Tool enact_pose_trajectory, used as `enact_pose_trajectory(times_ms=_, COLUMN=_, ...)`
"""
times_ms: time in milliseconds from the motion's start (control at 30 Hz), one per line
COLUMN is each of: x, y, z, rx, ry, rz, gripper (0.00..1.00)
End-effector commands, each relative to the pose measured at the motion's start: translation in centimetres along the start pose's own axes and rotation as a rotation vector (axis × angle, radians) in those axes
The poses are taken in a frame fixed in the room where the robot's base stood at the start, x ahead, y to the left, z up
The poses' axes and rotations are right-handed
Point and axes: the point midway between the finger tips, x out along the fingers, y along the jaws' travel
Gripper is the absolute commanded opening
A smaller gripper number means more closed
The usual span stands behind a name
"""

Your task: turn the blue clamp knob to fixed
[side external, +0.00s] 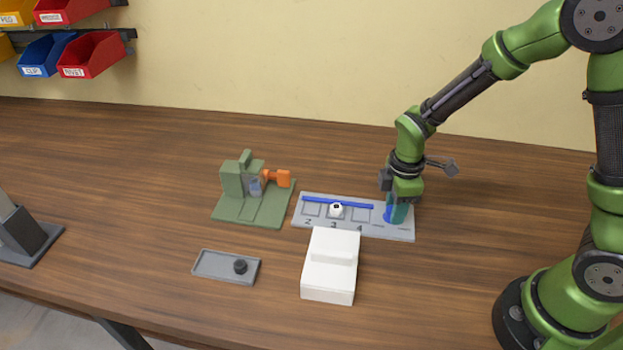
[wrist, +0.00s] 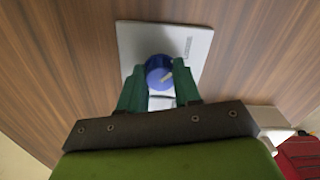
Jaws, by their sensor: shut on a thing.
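The blue clamp knob (wrist: 158,72) is round with a pale pointer mark on its top. It sits at the right end of a grey socket plate (side external: 400,232). My gripper (side external: 397,212) is over that end of the plate, pointing down. In the wrist view its two green fingers (wrist: 160,88) are shut on the knob, one on each side. In the side view the fingers partly hide the knob (side external: 388,213). The plate has sockets marked 2, 3 and 4, a blue bar (side external: 338,203) along them, and a white piece (side external: 336,210) at socket 3.
A white block (side external: 331,266) stands in front of the plate. A green fixture (side external: 250,208) with an orange handle (side external: 277,178) is to its left. A grey tray (side external: 213,265) with a black knob (side external: 240,266) lies front left. Labelled bins (side external: 90,55) hang at the back left.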

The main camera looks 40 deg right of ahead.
Motion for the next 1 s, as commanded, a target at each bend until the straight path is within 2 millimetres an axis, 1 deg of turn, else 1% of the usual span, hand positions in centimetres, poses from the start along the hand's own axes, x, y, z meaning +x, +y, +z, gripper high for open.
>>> enact_pose_trajectory(times_ms=267, x=-0.05, y=-0.03, z=-0.02, rx=0.036, ry=0.000, rz=-0.001, gripper=0.02)
enact_pose_trajectory(times_ms=467, x=-0.07, y=-0.07, z=-0.02, rx=0.140, ry=0.000, rz=-0.001, gripper=0.02)
enact_pose_trajectory(times_ms=1000, x=-0.10, y=-0.24, z=-0.07, rx=0.632, ry=0.000, rz=0.000, gripper=0.02)
